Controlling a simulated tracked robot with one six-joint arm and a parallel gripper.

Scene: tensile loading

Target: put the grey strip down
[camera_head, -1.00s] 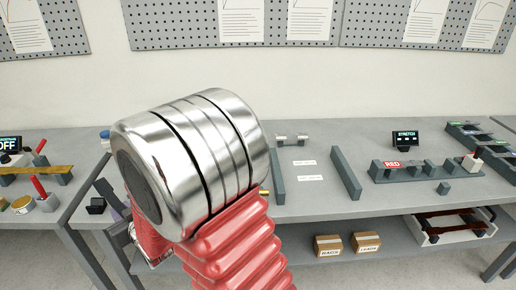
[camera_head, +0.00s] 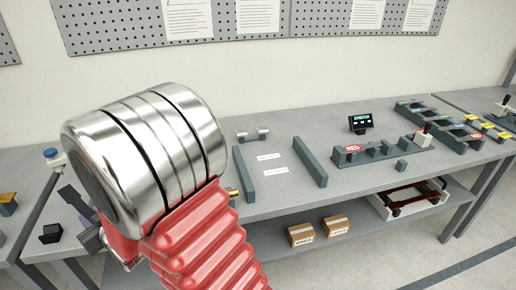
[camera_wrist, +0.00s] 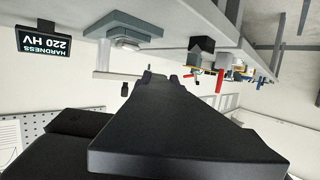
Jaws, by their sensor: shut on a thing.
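My gripper (camera_wrist: 172,78) shows in the wrist view as a large black body tapering away to small dark jaws. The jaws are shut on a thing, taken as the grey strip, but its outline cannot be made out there.
In the head view two dark rails (camera_head: 310,162) flank white label cards (camera_head: 270,157) on the grey bench (camera_head: 290,205). Right of them are a RED-marked fixture (camera_head: 383,150) and a STRETCH display (camera_head: 361,123). The wrist view shows a hardness display (camera_wrist: 52,43), upside down.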

